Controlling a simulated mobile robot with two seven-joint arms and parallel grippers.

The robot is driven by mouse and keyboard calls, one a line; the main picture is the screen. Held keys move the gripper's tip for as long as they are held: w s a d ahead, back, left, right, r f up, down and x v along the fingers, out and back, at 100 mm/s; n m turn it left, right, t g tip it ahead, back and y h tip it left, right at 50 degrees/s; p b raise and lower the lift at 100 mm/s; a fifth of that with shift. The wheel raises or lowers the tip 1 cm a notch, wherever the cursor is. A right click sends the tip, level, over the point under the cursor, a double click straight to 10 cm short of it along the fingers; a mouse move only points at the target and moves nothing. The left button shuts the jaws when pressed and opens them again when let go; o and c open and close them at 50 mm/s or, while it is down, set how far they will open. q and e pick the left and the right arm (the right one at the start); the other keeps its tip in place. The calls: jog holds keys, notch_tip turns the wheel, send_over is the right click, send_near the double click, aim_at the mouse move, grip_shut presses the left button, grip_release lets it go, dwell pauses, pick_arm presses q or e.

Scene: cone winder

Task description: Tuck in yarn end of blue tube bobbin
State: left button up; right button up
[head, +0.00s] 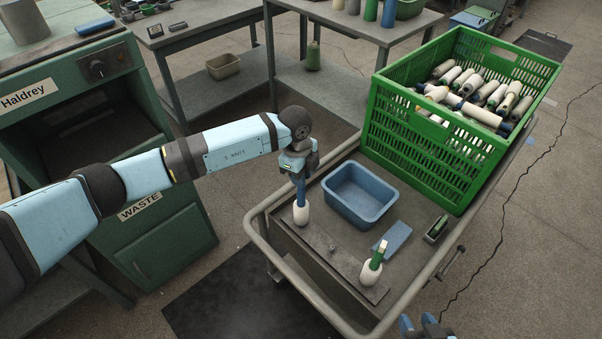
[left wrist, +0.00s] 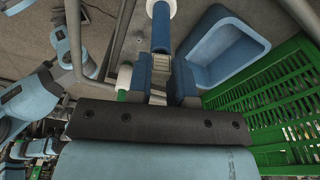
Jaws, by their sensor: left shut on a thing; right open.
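The blue tube bobbin (head: 301,213) has white yarn wound on its lower part and a bare blue tube above. It is upright at the far end of the metal plate on the cart; I cannot tell whether it rests there or hangs just above. My left gripper (head: 300,176) is shut on the tube's upper part from above. In the left wrist view the blue tube (left wrist: 161,32) runs out from between the fingers to the white yarn (left wrist: 160,8). No loose yarn end can be made out. My right gripper (head: 427,325) is open and empty at the bottom edge.
A green-tube bobbin (head: 371,272) stands at the plate's near end. A blue bin (head: 360,193), a flat blue block (head: 392,237) and a small green-and-black tool (head: 437,229) lie on the cart. A green crate (head: 425,140) full of bobbins stands behind. A cart rail (head: 262,235) runs round the edge.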

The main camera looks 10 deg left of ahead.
pick_arm(q)
jog(key=shift+f, duration=0.1)
dwell(0.5)
jog(key=o, duration=1.3)
jog(key=shift+r+p, duration=3.05)
jog(key=shift+r, duration=0.5)
